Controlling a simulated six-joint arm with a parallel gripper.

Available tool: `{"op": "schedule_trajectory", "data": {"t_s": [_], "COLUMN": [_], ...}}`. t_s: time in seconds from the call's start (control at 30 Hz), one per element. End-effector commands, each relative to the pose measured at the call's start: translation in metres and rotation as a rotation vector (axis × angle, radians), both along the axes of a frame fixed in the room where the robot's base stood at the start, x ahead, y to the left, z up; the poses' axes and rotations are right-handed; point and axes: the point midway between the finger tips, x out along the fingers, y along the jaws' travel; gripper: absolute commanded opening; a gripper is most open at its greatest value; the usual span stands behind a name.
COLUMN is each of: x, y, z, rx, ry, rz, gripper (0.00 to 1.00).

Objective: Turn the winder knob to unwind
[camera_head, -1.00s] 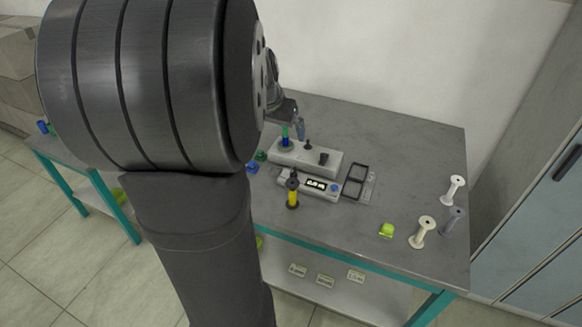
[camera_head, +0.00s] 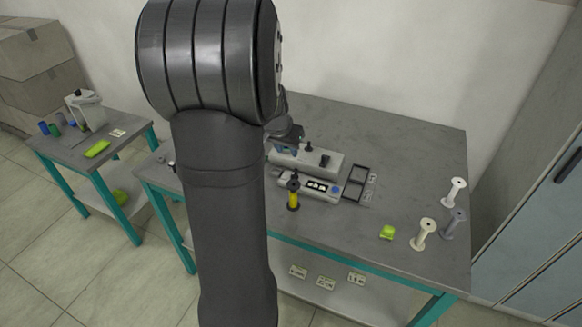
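The winder (camera_head: 322,168) is a pale grey box on the table, with dark knobs on its top. One dark knob (camera_head: 325,160) stands at its right part and a smaller dark post (camera_head: 308,147) near its middle. My gripper (camera_head: 289,147) is low over the left part of the winder, partly hidden behind my arm. Its finger opening is too small and dark to make out. The blue-green bobbin at the winder's left end cannot be made out now. A counter unit (camera_head: 312,187) with a small display lies in front of the winder; its digits are unreadable.
A yellow spool on a dark stand (camera_head: 293,192) is left of the counter. A black frame (camera_head: 354,182) lies right of it. White spools (camera_head: 454,190), a grey spool (camera_head: 454,222) and a green block (camera_head: 387,232) are farther right. A side table (camera_head: 75,150) stands at left.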

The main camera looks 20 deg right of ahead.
Motion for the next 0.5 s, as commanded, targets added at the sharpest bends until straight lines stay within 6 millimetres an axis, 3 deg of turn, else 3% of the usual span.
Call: {"op": "schedule_trajectory", "data": {"t_s": [0.5], "x": [0.025], "y": [-0.026], "z": [-0.091], "rx": [0.002], "ry": [0.003], "rz": [-0.001], "gripper": [0.33]}}
